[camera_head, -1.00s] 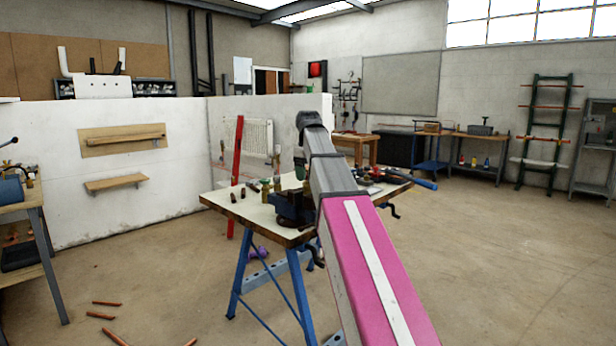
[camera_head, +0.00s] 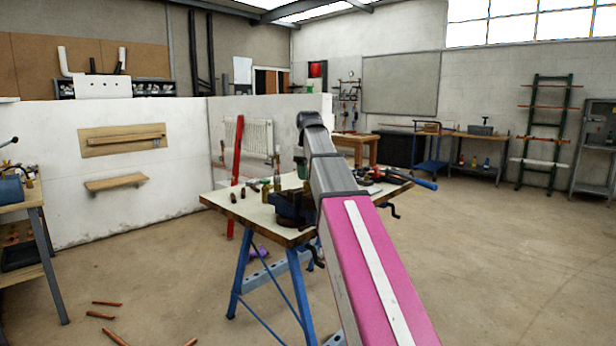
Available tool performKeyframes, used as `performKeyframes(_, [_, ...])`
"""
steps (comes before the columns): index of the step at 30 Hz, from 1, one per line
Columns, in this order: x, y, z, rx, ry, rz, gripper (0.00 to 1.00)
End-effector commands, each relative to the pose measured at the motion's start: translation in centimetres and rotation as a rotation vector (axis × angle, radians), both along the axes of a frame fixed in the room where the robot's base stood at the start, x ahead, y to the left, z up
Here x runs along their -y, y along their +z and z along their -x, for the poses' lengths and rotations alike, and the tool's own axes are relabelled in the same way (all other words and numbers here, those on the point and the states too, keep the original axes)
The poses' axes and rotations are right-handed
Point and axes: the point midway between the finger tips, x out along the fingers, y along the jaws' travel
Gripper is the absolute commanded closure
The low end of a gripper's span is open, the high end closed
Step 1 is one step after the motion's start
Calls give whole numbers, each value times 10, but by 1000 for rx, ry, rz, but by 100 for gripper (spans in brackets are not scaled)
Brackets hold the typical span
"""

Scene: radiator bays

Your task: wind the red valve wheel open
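I cannot make out the red valve wheel in the head view. A white radiator (camera_head: 257,137) hangs on the low white partition, with a red upright bar (camera_head: 237,165) in front of its left side. Small fittings near the radiator are too small to tell apart. My arm, pink and grey, rises through the middle of the view and ends in a dark joint. My gripper does not show, so what it holds or touches is hidden.
A workbench (camera_head: 228,207) on blue trestle legs stands before the partition, with a dark vise (camera_head: 291,207) and several small fittings on it. Copper pipe pieces (camera_head: 115,337) lie on the floor at lower left. The floor (camera_head: 490,260) at right is clear.

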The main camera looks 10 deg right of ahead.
Motion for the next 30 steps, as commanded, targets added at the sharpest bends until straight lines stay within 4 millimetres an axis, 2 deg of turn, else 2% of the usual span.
performKeyframes(1, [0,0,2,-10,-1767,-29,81])
performKeyframes(30, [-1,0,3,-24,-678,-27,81])
